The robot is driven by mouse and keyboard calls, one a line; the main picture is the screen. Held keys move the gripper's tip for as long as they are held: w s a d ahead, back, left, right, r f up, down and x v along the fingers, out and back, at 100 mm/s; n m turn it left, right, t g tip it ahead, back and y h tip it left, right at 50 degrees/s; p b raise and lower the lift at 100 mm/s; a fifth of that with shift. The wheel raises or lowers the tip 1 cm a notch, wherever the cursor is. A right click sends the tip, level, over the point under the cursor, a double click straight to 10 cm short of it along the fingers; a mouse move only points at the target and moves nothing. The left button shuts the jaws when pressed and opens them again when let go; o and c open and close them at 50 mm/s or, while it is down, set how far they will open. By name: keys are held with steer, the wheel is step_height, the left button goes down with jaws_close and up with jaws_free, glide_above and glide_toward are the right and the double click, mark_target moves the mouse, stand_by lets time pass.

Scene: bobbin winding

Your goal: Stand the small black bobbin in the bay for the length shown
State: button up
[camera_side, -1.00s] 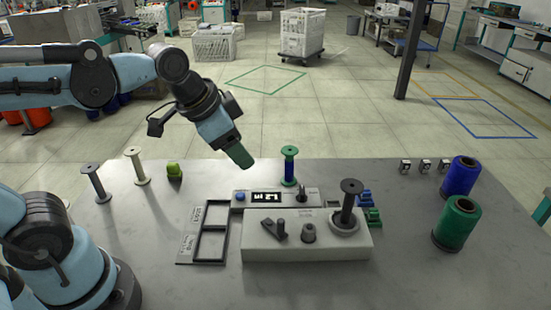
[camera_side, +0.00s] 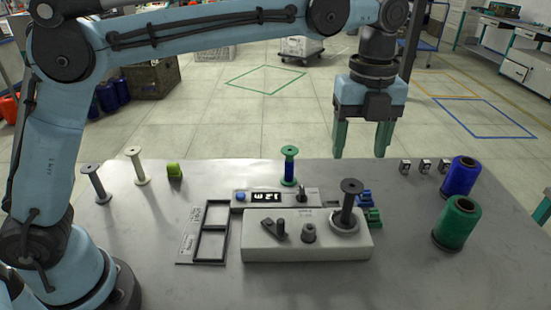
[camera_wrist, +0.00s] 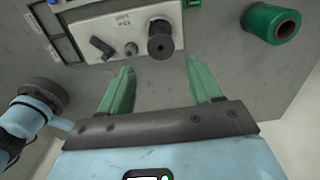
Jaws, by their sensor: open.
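The black bobbin (camera_side: 349,205) stands upright on the right part of the grey winding machine (camera_side: 270,250). It also shows in the wrist view (camera_wrist: 160,40), beyond and roughly between my fingertips. My gripper (camera_side: 359,155) is open, empty and pointing down, above the bench's back edge and apart from the bobbin. Its green fingers also show in the wrist view (camera_wrist: 160,66). A black-framed tray (camera_side: 227,235) with two empty bays lies left of the machine; its labels are too small to read. A small display (camera_side: 266,198) is lit, but I cannot read it surely.
A grey bobbin (camera_side: 95,184), a cream bobbin (camera_side: 136,166) and a green-and-blue bobbin (camera_side: 289,166) stand along the back. Blue (camera_side: 459,177) and green (camera_side: 455,222) spools stand at right. Small clips (camera_side: 369,214) lie beside the machine. The front right is clear.

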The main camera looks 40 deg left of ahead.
mark_target(352, 185)
steer(key=shift+d+f, duration=0.1)
steer(key=shift+f, duration=3.8)
steer(key=shift+r, duration=0.1)
steer(key=c, duration=0.7)
steer(key=shift+r, duration=2.55)
steer(key=shift+a, duration=0.4)
steer(key=s+a+n, duration=0.3)
steer(key=s+a, duration=0.1)
steer(key=a, duration=0.8)
steer(key=s+a+f+n, duration=0.3)
steer(key=s+a, duration=0.7)
steer(key=a, duration=0.1)
steer(key=shift+a+f, duration=0.15)
steer(key=shift+f, duration=2.2)
